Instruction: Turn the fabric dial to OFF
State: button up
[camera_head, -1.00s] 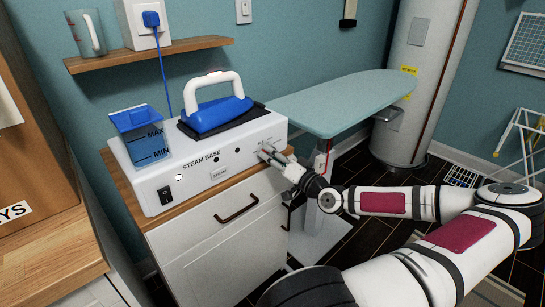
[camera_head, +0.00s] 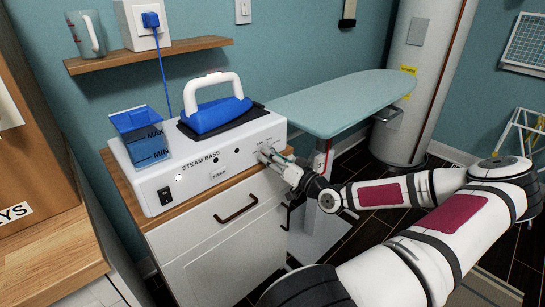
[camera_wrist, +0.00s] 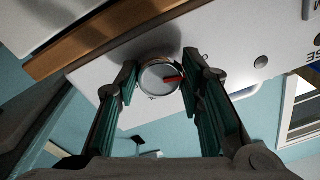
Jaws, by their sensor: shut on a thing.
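The steam base (camera_head: 200,172) is a white box on the cabinet top. Its fabric dial (camera_wrist: 152,78) is a round light-grey knob with a red pointer mark, which points to the right in the wrist view. My gripper (camera_wrist: 160,78) is shut on the dial, with one green-padded finger on each side of it. In the head view my gripper (camera_head: 267,155) reaches the right end of the steam base's front panel, and it hides the dial there. The dial's setting labels cannot be read.
A blue iron (camera_head: 216,115) with a white handle rests on top of the base, beside a blue water tank (camera_head: 142,138). A pale ironing board (camera_head: 340,102) extends to the right behind my arm. A wooden shelf (camera_head: 150,54) is above.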

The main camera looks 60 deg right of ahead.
jog(key=o, duration=1.2)
jog(key=shift+c, duration=0.2)
jog(key=shift+s, duration=0.1)
jog(key=r+v, duration=0.1)
jog(key=v, duration=1)
jog(key=shift+s+f, duration=0.4)
jog(key=shift+f, duration=0.15)
jog(key=shift+w+a, duration=0.1)
jog(key=shift+a, duration=0.05)
